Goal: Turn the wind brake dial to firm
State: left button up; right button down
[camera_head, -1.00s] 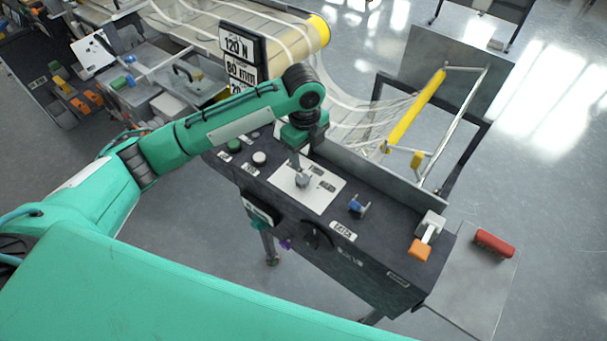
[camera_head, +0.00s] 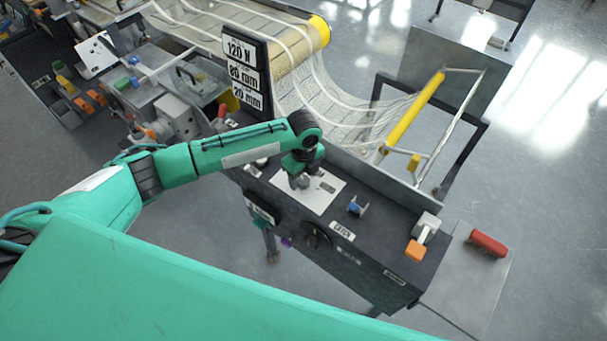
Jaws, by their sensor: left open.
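A small grey dial (camera_head: 301,183) sits on a white plate (camera_head: 327,190) with small dark labels on the top of the dark console (camera_head: 375,235). The labels are too small to read, and so is the dial's setting. My left gripper (camera_head: 300,175) points down right over the dial, with its jaws open. The gripper and wrist hide much of the dial, and I cannot tell whether the fingers touch it. My right gripper is out of view.
A sign (camera_head: 244,70) stands behind my arm. A red roll (camera_head: 488,243) lies on a side plate at right.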

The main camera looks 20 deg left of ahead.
pick_arm(q)
jog(key=shift+f, duration=0.6)
jog(key=c, duration=1)
